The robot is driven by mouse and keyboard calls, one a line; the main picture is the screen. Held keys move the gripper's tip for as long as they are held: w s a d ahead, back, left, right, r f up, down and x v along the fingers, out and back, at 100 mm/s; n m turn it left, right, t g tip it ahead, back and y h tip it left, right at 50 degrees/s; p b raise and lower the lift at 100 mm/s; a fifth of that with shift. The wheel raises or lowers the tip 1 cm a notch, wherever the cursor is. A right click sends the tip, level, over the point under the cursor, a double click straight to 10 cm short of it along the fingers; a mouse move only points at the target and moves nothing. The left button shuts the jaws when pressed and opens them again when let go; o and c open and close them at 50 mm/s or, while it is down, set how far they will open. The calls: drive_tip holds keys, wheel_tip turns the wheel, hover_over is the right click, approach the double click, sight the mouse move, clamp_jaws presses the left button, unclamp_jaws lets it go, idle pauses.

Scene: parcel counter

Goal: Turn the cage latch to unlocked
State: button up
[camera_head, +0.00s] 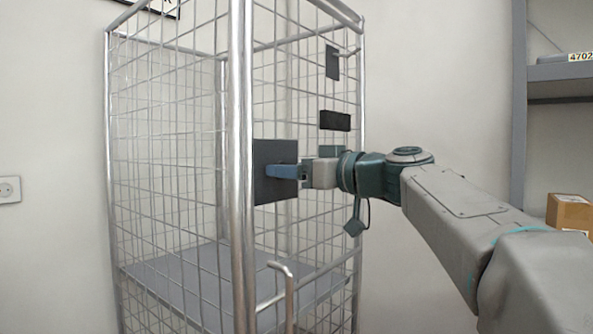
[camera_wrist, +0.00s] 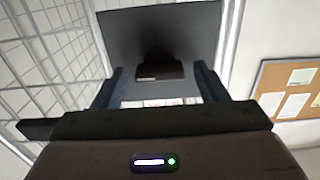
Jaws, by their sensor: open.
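The cage latch shows in the wrist view as a dark knob (camera_wrist: 160,66) on a dark square plate (camera_wrist: 190,25). A pale label strip with small marks (camera_wrist: 160,102) lies below the knob; I cannot read it. In the head view the plate (camera_head: 265,187) is on the cage's right side, partly behind the front post. My gripper (camera_head: 272,171) reaches in from the right, its bluish fingers in front of the plate. In the wrist view the fingers are open (camera_wrist: 158,69), one on each side of the knob, with visible gaps. The knob is hidden in the head view.
The wire cage (camera_head: 170,150) has thick metal posts and a shelf (camera_head: 190,280). A bent metal handle (camera_head: 289,290) sticks up below my gripper. A black block (camera_head: 335,121) and a dark plate (camera_head: 332,62) are above it. Shelving with a carton (camera_head: 570,212) stands at the right.

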drive_tip(key=c, duration=1)
drive_tip(key=shift+m, duration=0.3)
drive_tip(key=shift+w+d+f+m+p, duration=0.1)
drive_tip(key=shift+m+p, duration=0.75)
drive_tip(key=shift+m, duration=3.45)
drive_tip(key=shift+d+f+m+p, duration=0.1)
drive_tip(key=shift+m+p, duration=0.75)
drive_tip(key=shift+m, duration=3.45)
